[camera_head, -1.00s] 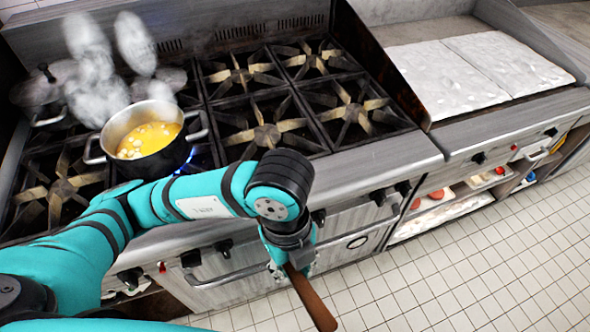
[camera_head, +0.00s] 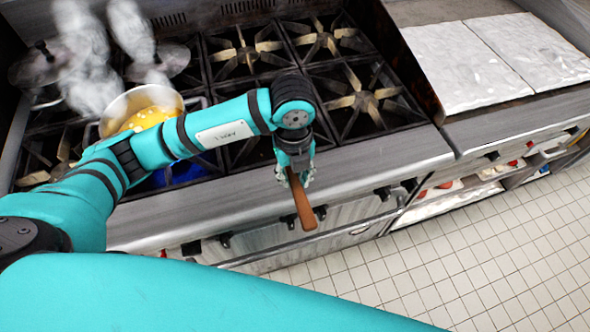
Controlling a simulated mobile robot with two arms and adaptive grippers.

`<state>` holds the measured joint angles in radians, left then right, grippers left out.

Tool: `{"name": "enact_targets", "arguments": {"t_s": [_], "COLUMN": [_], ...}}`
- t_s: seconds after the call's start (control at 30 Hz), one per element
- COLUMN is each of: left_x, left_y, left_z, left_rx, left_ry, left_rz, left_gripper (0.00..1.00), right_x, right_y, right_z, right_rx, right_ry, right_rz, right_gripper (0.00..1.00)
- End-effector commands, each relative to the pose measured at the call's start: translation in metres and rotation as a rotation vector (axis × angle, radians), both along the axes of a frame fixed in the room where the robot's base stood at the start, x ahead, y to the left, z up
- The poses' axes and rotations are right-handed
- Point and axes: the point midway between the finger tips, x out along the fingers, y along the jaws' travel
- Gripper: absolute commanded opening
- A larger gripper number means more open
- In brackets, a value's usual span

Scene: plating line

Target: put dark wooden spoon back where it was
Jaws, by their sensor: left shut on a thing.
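My left gripper (camera_head: 296,172) is shut on the dark wooden spoon (camera_head: 303,203), above the front edge of the stove. The spoon's brown length slants down and slightly right from the jaws. Its upper part is hidden in or behind the gripper. A steel pot (camera_head: 118,107) with yellow contents stands on a left burner, partly hidden by my left arm. My right gripper is not in view.
The stove (camera_head: 395,150) has several black burner grates, the right ones bare. Steam and lids (camera_head: 45,65) are at the back left. Below are open shelves (camera_head: 450,200) and white floor tiles (camera_head: 480,270).

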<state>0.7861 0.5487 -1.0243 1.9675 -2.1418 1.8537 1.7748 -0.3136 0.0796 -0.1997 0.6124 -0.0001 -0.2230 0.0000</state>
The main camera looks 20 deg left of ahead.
Motion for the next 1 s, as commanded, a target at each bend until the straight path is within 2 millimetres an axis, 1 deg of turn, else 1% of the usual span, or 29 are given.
{"name": "enact_targets", "arguments": {"t_s": [0.03,0.1,0.2,0.23,0.3,0.4,0.47,0.7,0.9,0.93,1.0], "left_x": [0.006,0.01,0.02,0.021,0.018,0.019,0.019,0.019,0.019,0.019,0.019], "left_y": [0.001,0.002,0.004,0.004,0.004,0.004,0.004,0.004,0.003,0.003,0.004], "left_z": [0.001,0.0,0.0,-0.003,-0.015,-0.029,-0.034,-0.037,-0.044,-0.042,-0.042], "left_rx": [-0.001,-0.001,-0.001,0.0,0.0,0.0,-0.001,-0.002,-0.002,-0.002,-0.001], "left_ry": [0.001,0.001,-0.001,0.003,0.006,0.004,0.001,-0.001,-0.001,-0.001,-0.001], "left_rz": [0.002,0.0,0.002,0.002,0.001,0.002,0.001,0.0,0.0,0.0,0.0], "left_gripper": [0.0,0.0,0.0,0.0,0.0,0.0,0.0,0.0,0.0,0.27,0.36], "right_x": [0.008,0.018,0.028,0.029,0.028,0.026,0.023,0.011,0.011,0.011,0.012], "right_y": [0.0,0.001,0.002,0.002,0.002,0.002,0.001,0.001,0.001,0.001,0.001], "right_z": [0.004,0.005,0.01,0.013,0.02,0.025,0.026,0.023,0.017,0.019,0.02], "right_rx": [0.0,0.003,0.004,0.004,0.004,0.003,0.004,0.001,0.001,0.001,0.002], "right_ry": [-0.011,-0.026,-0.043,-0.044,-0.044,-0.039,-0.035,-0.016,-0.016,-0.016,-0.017], "right_rz": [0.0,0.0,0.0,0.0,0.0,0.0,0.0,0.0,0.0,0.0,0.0], "right_gripper": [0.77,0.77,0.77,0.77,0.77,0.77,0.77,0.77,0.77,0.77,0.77]}}
